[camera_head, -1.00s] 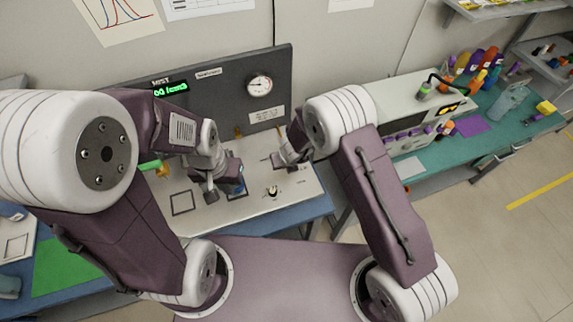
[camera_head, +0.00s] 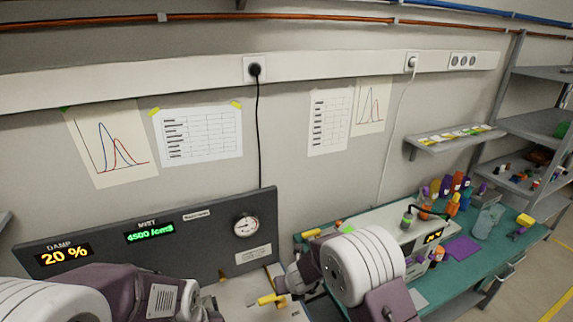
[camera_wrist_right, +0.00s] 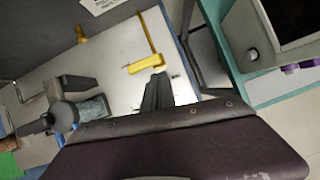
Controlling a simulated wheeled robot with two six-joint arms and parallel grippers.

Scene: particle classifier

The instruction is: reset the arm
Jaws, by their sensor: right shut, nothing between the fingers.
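My right gripper (camera_wrist_right: 157,92) is shut and empty, over the light bench top in the right wrist view.
A dark panel (camera_head: 120,240) with a 20 % display, a 4500 /cm3 display and a round gauge (camera_head: 246,225) stands behind the bench. A teal table (camera_head: 475,262) with an instrument and bottles is at the right. Grey shelves (camera_head: 545,140) stand farther right.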

